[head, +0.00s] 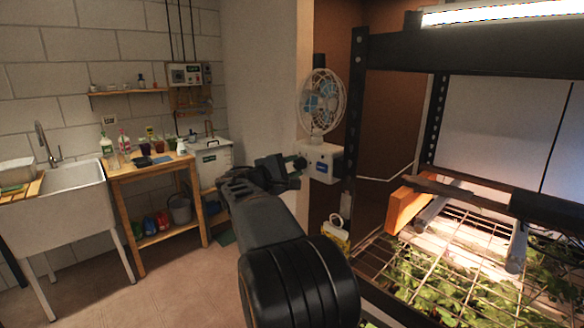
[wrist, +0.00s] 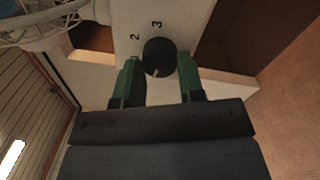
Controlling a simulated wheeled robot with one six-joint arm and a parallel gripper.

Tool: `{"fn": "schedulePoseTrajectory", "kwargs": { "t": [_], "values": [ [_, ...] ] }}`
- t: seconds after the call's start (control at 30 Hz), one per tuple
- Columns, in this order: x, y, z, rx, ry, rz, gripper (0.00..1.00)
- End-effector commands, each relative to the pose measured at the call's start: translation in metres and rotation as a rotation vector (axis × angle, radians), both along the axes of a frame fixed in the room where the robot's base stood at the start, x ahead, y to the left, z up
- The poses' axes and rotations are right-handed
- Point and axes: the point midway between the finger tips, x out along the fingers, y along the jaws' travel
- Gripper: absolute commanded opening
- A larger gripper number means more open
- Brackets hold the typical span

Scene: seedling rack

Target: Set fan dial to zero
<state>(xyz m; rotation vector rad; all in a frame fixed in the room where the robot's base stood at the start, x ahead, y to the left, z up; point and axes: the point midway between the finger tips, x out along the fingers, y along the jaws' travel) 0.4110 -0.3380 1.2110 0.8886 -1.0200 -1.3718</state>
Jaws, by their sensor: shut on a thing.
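The fan (head: 322,100) stands on a white control box (head: 320,152) fixed by the rack. In the wrist view the box face (wrist: 130,18) shows the printed numbers 2 and 3 beside a round black dial (wrist: 160,55). A pale mark shows on the dial's lower edge, away from both numbers. In the head view my gripper (head: 294,165) is at the box's left side, and the dial is hidden.
The rack (head: 356,110) with mesh shelf and seedlings (head: 450,275) stands close on the right. A wooden bench (head: 150,170) with bottles and a sink (head: 75,205) are at the left. A yellow object (head: 336,238) is below the box. The floor at left is clear.

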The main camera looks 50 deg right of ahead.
Motion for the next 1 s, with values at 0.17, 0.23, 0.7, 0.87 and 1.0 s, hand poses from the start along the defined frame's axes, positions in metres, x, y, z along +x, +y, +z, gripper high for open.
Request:
{"fn": "schedulePoseTrajectory", "kwargs": {
  "t": [0.17, 0.23, 0.7, 0.87, 1.0],
  "values": [
    [0.0, 0.0, 0.0, 0.0, 0.002, 0.0, 0.12],
    [0.0, 0.0, 0.0, 0.0, 0.002, 0.0, 0.12],
    [0.0, 0.0, 0.0, 0.0, 0.0, 0.0, 0.61],
    [0.001, 0.006, -0.001, 0.0, 0.0, 0.002, 0.61],
    [0.003, 0.027, -0.003, -0.001, 0.0, 0.006, 0.61]
  ]
}}
